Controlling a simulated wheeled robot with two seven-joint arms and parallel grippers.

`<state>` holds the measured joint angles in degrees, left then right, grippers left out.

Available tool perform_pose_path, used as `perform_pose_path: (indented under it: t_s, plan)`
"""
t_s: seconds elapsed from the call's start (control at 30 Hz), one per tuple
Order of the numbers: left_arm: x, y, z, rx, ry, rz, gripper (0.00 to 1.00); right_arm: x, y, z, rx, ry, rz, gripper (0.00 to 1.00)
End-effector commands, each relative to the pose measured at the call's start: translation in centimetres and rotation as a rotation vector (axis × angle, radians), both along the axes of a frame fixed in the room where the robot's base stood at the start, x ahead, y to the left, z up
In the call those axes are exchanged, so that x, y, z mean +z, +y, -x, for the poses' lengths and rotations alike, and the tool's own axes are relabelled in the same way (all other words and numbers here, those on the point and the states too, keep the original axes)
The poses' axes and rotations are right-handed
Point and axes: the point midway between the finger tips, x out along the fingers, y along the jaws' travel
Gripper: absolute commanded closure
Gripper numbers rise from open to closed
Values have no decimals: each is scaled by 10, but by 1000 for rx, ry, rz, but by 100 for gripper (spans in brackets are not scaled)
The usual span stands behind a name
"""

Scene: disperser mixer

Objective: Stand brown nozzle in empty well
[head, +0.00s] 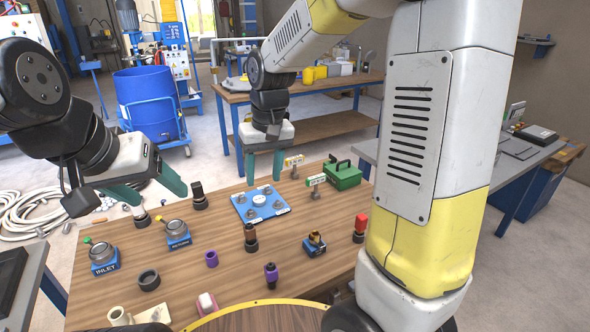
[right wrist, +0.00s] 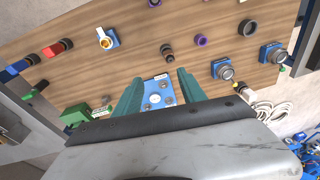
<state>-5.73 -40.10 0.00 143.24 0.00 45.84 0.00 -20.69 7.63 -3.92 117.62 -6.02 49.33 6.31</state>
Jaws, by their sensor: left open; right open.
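The brown nozzle (head: 251,238), with a black lower part, stands upright on the wooden table in front of the blue plate (head: 240,198). It also shows in the right wrist view (right wrist: 167,52). The blue plate carries several round grey wells and a white centre disc; which well is empty is too small to tell. My right gripper (head: 264,179) is open and empty above the plate's far side; the plate shows between its fingers in the right wrist view (right wrist: 153,88). My left gripper (head: 151,190) is open and empty over the table's left part, away from the nozzle.
A purple nozzle (head: 271,275), a purple ring (head: 211,259), a dark ring (head: 149,280) and a red-topped part (head: 360,224) surround the nozzle. Blue-based units (head: 104,262) stand left. A blue block (head: 315,246) stands right, a green box (head: 343,176) behind.

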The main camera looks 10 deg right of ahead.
Motion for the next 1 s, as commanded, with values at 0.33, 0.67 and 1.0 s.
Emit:
perform_pose_path:
  t_s: [0.33, 0.67, 1.0]
  plan:
    - [0, 0, 0, 0, 0, 0, 33, 78, -71, 101, -126, -247, -126, 52]
    - [0, 0, 0, 0, 0, 0, 33, 88, -92, 157, -185, -388, -155, 52]
    - [0, 0, 0, 0, 0, 0, 33, 88, -93, 160, -188, -395, -156, 52]
